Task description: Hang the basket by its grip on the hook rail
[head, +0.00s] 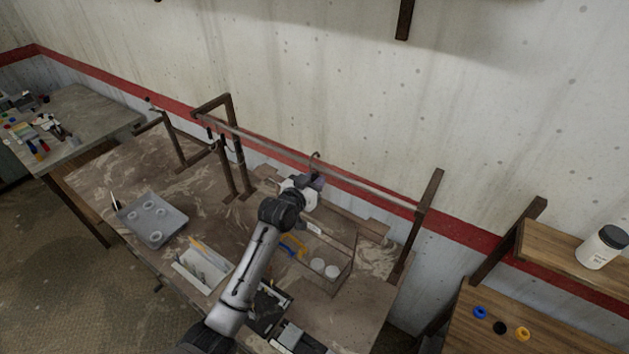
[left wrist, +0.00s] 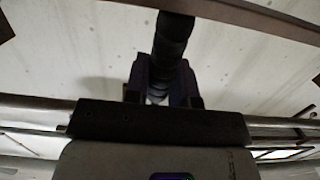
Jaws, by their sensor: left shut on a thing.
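My left gripper (head: 312,183) is up close to the grey hook rail (head: 375,189), just below a thin curved hook (head: 315,155). In the left wrist view the gripper (left wrist: 165,92) is shut on a dark, ribbed grip (left wrist: 172,42) that rises upright between the fingers. A brown, open-topped basket (head: 343,279) shows below and right of the gripper, partly hidden by my arm. Two white round things are visible at it. I cannot tell how the grip joins the basket, or whether the hook rests on the rail. My right gripper is not in view.
The rail runs between dark posts (head: 425,215) above the brown workbench. Small dark items hang near its left end. A grey tray (head: 155,222) with white rings and a white bin (head: 200,270) stand left of my arm. A wooden shelf with a white jar (head: 603,248) is at the right.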

